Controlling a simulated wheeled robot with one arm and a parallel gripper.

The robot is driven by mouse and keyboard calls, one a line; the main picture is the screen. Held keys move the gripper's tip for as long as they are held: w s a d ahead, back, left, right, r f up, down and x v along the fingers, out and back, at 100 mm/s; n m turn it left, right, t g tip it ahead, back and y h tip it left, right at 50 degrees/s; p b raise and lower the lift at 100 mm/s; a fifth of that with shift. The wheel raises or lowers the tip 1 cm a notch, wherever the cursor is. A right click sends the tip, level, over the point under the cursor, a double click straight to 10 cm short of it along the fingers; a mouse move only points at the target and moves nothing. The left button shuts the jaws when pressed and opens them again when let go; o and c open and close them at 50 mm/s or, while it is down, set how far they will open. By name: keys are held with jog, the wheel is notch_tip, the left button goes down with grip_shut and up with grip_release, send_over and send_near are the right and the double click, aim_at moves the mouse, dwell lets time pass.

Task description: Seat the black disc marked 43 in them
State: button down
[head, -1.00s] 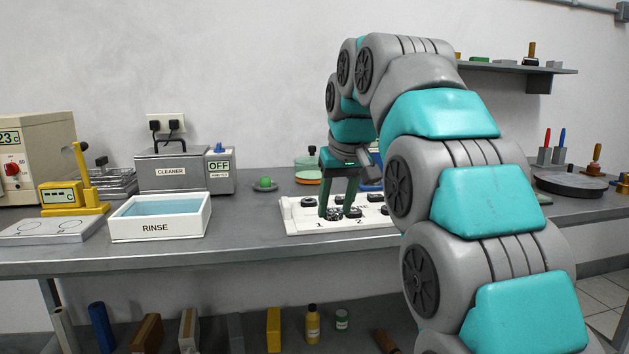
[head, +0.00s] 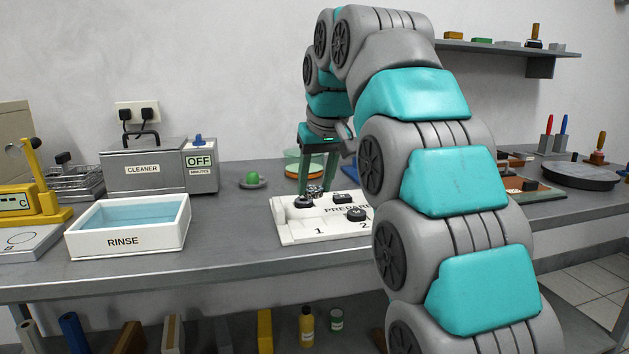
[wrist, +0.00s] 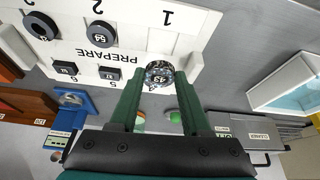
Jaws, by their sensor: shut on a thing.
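My gripper (head: 316,188) is shut on a round black disc with a speckled rim, and the disc shows between the fingertips in the wrist view (wrist: 158,76). Its mark looks like 43, seen at an angle. The gripper points down over the back left of the white PREPARE board (head: 292,232). Whether the disc touches anything below is hidden. Place 1 on the board is bare (wrist: 165,42). Another black disc marked 69 (wrist: 101,35) sits at place 2, and it also shows in the head view (head: 356,214). A further disc (wrist: 40,25) sits beyond it.
Small black square pieces (wrist: 110,73) stand in the board's back row. A black piece (head: 303,201) is by my fingertips. The RINSE tray (head: 125,240) and CLEANER box (head: 145,170) stand left. A green knob on a dish (head: 252,180) is behind. Bench between tray and board is clear.

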aim_at(313, 223)
jog(key=shift+s, duration=0.15)
jog(key=shift+f+b, duration=1.9)
jog(key=shift+f, duration=0.9)
jog(key=shift+f, duration=0.1)
jog(key=shift+c, duration=1.4)
grip_release()
jog(key=c, duration=0.5)
jog(key=shift+r+p, duration=1.85)
jog(key=shift+r, duration=0.5)
